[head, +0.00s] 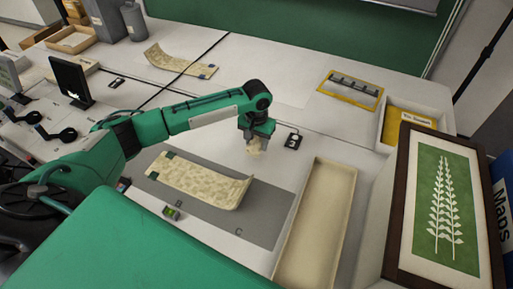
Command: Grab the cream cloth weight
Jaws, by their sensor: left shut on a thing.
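My left gripper (257,136) points down over the table, just beyond the right end of a cream patterned strip. It is shut on a small cream cloth weight (254,146), whose lower part shows below the fingers. I cannot tell whether the weight touches the table. The cream strip (200,180) lies on a grey mat (258,222) with its right end curled up. A dark piece sits on its upper left corner. My right gripper is not in view.
A small black block (293,141) sits close right of the gripper. A long cream tray (318,225) stands right of the mat. A framed leaf picture (402,215) and a box with a yellow folder (410,119) are farther right. A yellow-edged rack (349,89) lies behind.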

